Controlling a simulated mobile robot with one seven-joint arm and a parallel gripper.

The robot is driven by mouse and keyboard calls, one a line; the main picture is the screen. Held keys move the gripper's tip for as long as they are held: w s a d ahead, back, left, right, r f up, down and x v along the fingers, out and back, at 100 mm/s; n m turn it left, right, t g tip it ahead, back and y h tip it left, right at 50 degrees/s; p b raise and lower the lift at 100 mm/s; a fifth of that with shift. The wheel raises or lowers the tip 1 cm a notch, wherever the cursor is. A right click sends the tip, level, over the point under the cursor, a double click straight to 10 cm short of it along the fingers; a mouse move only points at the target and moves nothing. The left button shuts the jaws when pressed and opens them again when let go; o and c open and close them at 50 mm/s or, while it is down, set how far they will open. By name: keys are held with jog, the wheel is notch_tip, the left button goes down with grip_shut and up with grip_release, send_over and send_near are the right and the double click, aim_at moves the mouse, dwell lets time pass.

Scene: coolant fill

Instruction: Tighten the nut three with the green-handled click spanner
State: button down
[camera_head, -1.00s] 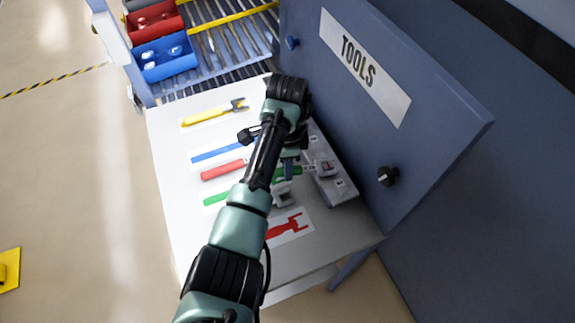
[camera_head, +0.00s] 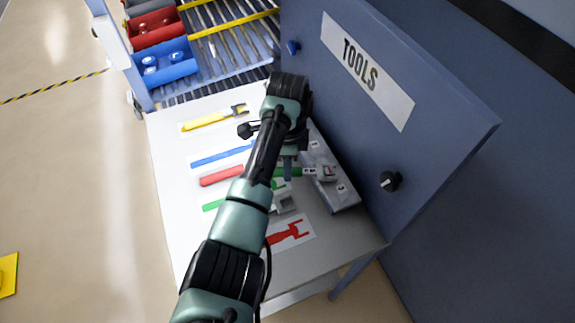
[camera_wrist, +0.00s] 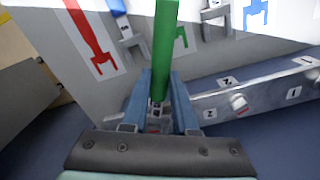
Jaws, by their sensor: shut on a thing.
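My gripper (camera_head: 288,172) is shut on the green handle of a spanner (camera_wrist: 164,45). In the wrist view the handle runs from between the blue fingers (camera_wrist: 160,98) to the top edge. In the head view a short piece of green shows beside the fingers, close to the grey nut strip (camera_head: 343,197). The spanner's jaw end is not visible. The strip also shows in the wrist view (camera_wrist: 268,93), with tags reading 1 and 2 and a nut (camera_wrist: 238,103). I cannot make out nut three.
The white table (camera_head: 170,150) bears a yellow spanner (camera_head: 210,119), a red handle (camera_head: 222,176) and coloured tool outlines, including a red one (camera_head: 290,233). A grey spanner head (camera_head: 283,203) lies near my arm. The blue TOOLS panel (camera_head: 410,130) stands close behind the strip.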

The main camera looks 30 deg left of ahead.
jog(key=shift+w, duration=0.2)
jog(key=shift+w+a+m+b, duration=0.3)
jog(key=shift+w+m+b, duration=0.15)
jog(key=shift+m+b, duration=0.4)
jog(key=shift+w, duration=0.2)
jog(key=shift+s+d+n+p, duration=0.1)
jog(key=shift+s+n+p, duration=0.3)
jog(key=shift+p, duration=0.35)
jog(key=shift+r, duration=0.1)
jog(key=shift+r+p, duration=2.85)
jog(key=shift+r, duration=0.1)
jog(key=shift+s+f, duration=0.1)
